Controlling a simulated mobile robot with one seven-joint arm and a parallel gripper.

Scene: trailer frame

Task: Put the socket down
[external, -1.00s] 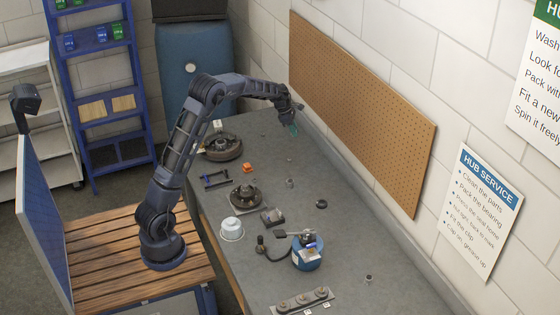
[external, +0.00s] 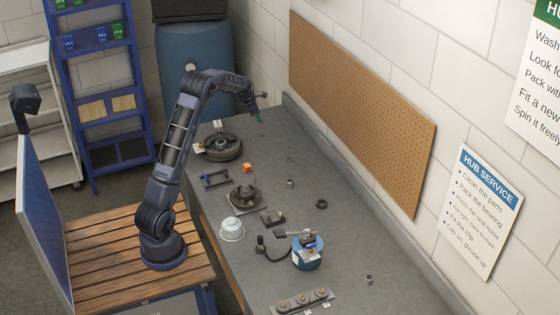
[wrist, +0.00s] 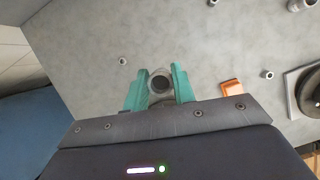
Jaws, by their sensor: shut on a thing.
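My gripper (external: 258,117) reaches over the far end of the grey workbench (external: 345,250). In the wrist view its two teal fingers (wrist: 158,82) are shut on the socket (wrist: 160,76), a grey metal cylinder with a dark round opening facing the camera. The socket sits between the fingertips with the bench surface behind it. I cannot tell how high it is above the bench. In the external view the socket is too small to make out at the fingertips.
An orange block (external: 247,168) and a drum-like part (external: 222,147) lie near the gripper's end of the bench. A pegboard (external: 360,115) lines the wall. The bench's right side is mostly clear.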

